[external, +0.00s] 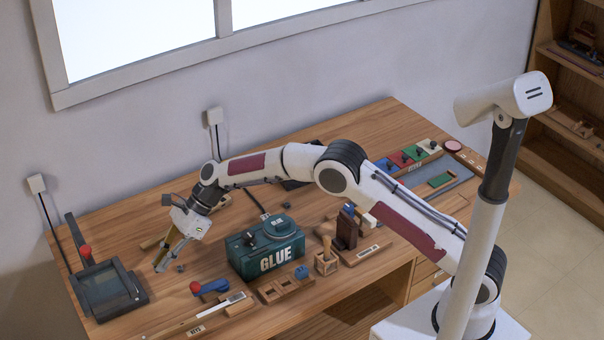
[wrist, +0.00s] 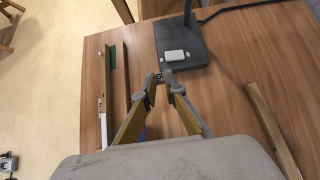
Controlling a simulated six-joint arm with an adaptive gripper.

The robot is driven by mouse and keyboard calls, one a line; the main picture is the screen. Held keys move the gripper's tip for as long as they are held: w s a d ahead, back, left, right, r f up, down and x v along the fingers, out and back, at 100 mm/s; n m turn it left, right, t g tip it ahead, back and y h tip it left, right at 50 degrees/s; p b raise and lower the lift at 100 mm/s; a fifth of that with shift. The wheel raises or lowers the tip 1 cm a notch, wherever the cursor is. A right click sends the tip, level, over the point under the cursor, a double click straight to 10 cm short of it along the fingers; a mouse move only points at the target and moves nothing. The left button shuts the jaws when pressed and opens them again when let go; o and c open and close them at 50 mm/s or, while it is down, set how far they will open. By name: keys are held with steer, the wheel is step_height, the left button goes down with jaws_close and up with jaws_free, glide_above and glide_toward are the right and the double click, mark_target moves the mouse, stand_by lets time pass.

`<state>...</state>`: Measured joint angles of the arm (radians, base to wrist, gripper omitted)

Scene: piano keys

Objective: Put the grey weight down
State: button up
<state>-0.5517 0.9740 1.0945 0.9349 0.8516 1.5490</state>
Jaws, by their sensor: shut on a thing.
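My gripper (external: 165,262) points down low over the left part of the desk. In the wrist view its two fingers (wrist: 161,80) close together on a small grey piece, the grey weight (wrist: 167,75), mostly covered by the tips. I cannot tell whether the weight touches the desk. A small grey object (external: 180,268) lies on the wood just right of the fingers in the external view.
A dark press-like device (external: 110,290) with a red-knobbed lever stands left of the gripper. A wooden bar (wrist: 272,130) lies nearby. Bare wood surrounds the fingertips.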

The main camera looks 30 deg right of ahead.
steer(key=w+d+m+t+h, duration=0.1)
steer(key=w+d+m+t, duration=0.15)
steer(key=w+d, duration=0.8)
steer(key=w+d+r+m+t, duration=0.1)
steer(key=w+d+m+t, duration=0.2)
steer(key=d, duration=1.5)
steer(key=w+d+m+t+h, duration=0.1)
steer(key=w+d+m, duration=0.2)
steer(key=w+d, duration=0.8)
steer(key=s+d+m+t+h, duration=0.1)
steer(key=d+m+h, duration=0.2)
steer(key=d, duration=1.8)
steer(key=shift+d+m+t, duration=0.15)
steer(key=shift+m+t, duration=0.2)
steer(key=shift+m, duration=0.7)
steer(key=shift+f, duration=0.25)
steer(key=shift+f, duration=3)
steer(key=shift+f+h, duration=0.15)
steer(key=shift+h, duration=0.15)
steer(key=shift+f, duration=1.75)
steer(key=shift+s+f, duration=0.1)
